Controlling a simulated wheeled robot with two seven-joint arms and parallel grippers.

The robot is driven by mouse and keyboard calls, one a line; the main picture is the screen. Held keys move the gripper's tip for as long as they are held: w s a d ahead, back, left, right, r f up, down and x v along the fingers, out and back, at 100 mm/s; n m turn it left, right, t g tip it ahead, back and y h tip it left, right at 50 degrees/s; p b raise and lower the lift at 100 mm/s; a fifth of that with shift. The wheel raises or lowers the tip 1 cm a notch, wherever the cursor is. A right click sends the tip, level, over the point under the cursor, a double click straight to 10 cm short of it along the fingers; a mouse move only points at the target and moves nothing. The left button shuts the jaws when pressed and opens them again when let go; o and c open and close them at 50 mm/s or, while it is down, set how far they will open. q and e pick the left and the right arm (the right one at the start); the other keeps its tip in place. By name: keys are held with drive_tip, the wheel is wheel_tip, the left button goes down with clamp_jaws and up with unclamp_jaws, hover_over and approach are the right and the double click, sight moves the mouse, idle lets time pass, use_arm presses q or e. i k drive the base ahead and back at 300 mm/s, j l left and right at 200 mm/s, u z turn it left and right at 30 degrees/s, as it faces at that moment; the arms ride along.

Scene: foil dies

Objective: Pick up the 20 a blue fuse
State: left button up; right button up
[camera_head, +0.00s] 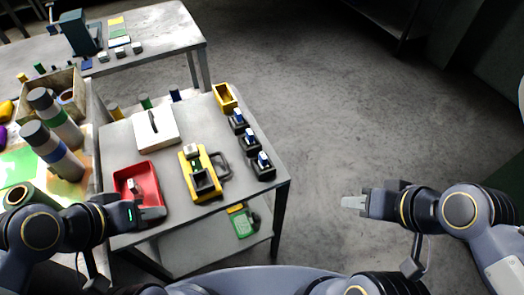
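Three small black holders stand in a row along the right edge of the grey table, each with a blue and white piece on top: a far one (238,117), a middle one (250,139) and a near one (262,163). Any rating marks are too small to read, so I cannot tell which piece, if any, is the 20 A blue fuse. My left gripper (152,213) is at the near edge of the red tray, away from the holders. My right gripper (354,202) is over open floor, right of the table. Neither visibly holds anything; finger gaps are unclear.
The grey table (225,215) also bears a red tray (122,177) with a small pale object, a yellow device (214,163), a white box (155,128) and a yellow bin (225,97). Floor is clear to the right.

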sight(238, 120)
drive_tip(key=i+l+u, duration=0.15)
drive_tip(key=l+u, duration=1.8)
drive_tip(key=k+l+u, duration=0.1)
drive_tip(key=l+u, duration=0.2)
drive_tip(key=u, duration=0.15)
drive_tip(key=l+u, duration=0.1)
drive_tip(key=u, duration=0.3)
drive_tip(key=l+u, duration=0.15)
drive_tip(key=u, duration=0.25)
